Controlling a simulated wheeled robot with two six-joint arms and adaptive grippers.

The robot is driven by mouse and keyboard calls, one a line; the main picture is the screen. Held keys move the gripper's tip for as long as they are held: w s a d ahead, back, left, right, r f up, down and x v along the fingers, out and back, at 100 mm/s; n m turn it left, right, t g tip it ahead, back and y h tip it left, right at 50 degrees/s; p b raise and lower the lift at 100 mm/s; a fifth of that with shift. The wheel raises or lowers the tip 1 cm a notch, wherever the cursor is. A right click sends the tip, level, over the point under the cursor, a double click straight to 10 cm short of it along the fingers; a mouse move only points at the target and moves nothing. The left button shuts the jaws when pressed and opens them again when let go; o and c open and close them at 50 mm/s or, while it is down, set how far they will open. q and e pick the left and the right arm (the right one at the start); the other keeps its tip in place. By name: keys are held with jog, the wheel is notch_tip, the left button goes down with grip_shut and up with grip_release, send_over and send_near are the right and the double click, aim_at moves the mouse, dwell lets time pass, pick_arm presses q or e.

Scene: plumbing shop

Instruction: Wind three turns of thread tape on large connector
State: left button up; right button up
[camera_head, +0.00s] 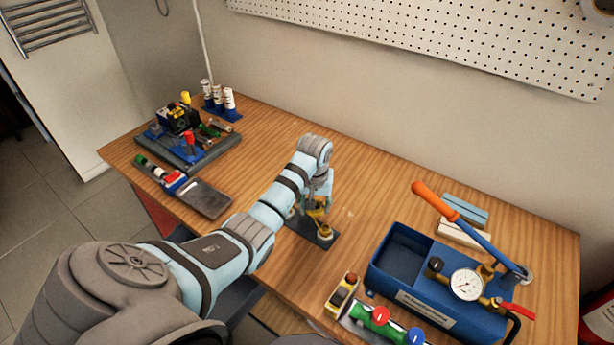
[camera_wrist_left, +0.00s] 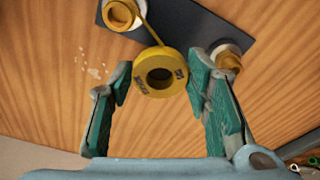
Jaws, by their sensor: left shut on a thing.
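My left gripper (camera_head: 318,196) is over the middle of the bench. In the left wrist view its teal fingers (camera_wrist_left: 163,88) are on either side of a yellow tape roll (camera_wrist_left: 144,82), and they hold it. The roll also shows in the head view (camera_head: 314,209). A yellow strip of tape (camera_wrist_left: 150,32) runs from the roll to a brass connector (camera_wrist_left: 121,14), also seen in the head view (camera_head: 324,233). The connector stands on a dark blue plate (camera_wrist_left: 185,30). A second brass fitting (camera_wrist_left: 229,60) is partly hidden behind a finger. My right gripper is not in view.
A blue test pump (camera_head: 440,320) with a gauge and orange lever is at right. Small white marks (camera_head: 350,213) lie beside the plate.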

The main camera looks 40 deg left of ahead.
pick_arm(q)
jog(key=shift+w+d, duration=1.2)
jog(key=shift+w, duration=0.15)
jog(key=shift+w+d+r+p, duration=0.1)
jog(key=shift+w+d+p, duration=0.15)
jog(key=shift+d, duration=0.4)
jog(key=shift+w+d+r+p, duration=0.1)
jog(key=shift+d+p, duration=0.25)
jog(key=shift+d, duration=0.25)
jog(key=shift+w+d+f, duration=0.1)
jog(key=shift+d, duration=0.15)
jog(key=d, duration=0.2)
jog(key=shift+s+d, duration=0.25)
jog(key=shift+d, duration=0.05)
jog(key=shift+s+d+f, duration=0.1)
jog(key=shift+s+d, duration=0.15)
jog(key=shift+d, duration=0.25)
jog(key=shift+s+d, duration=0.95)
jog(key=shift+d, duration=0.05)
jog(key=shift+s+d, duration=0.25)
jog(key=shift+s, duration=0.6)
jog(key=shift+s+d, duration=0.2)
jog(key=shift+s, duration=0.65)
jog(key=shift+s+a, duration=0.2)
jog(key=shift+s, duration=0.6)
jog(key=shift+s+a, duration=0.15)
jog(key=shift+s, duration=0.6)
jog(key=shift+s+a, duration=1.1)
jog(key=shift+s, duration=0.1)
